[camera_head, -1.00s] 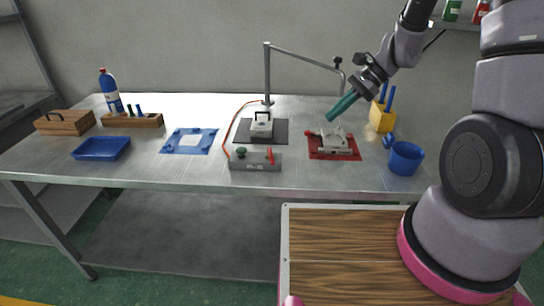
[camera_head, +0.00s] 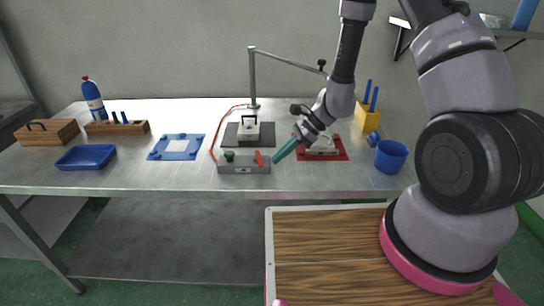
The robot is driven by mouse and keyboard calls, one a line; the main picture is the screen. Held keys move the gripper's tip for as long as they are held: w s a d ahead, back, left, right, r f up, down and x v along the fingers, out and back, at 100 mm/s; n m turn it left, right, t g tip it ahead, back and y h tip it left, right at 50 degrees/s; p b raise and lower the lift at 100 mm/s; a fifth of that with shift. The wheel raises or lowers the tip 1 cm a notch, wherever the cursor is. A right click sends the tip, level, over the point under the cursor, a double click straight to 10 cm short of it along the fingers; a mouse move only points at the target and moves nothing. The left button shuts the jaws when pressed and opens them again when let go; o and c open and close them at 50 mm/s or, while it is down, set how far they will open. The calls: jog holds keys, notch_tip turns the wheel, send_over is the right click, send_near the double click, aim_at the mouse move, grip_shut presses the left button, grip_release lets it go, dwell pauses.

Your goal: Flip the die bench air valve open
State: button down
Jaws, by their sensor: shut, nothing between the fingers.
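The grey valve block (camera_head: 243,164) sits near the front middle of the metal table. It carries a dark green knob (camera_head: 229,156) on its left and a small red lever (camera_head: 259,158) near its right end. An orange hose (camera_head: 214,132) runs from the block back toward the post. My gripper (camera_head: 277,160) has teal fingers, shut and empty. Its tips point down and left, just right of the block's right end and close to the red lever. I cannot tell whether the tips touch the block.
A red mat (camera_head: 341,155) with a grey fixture (camera_head: 321,146) lies behind my gripper. A dark mat (camera_head: 232,139) holds a white die with a handle (camera_head: 249,133). A blue mug (camera_head: 391,156) stands right, a blue tray (camera_head: 86,157) left. A lamp-like post (camera_head: 252,78) rises behind.

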aim_at(259, 161)
jog(key=shift+s+a, duration=0.25)
jog(key=shift+a, duration=0.95)
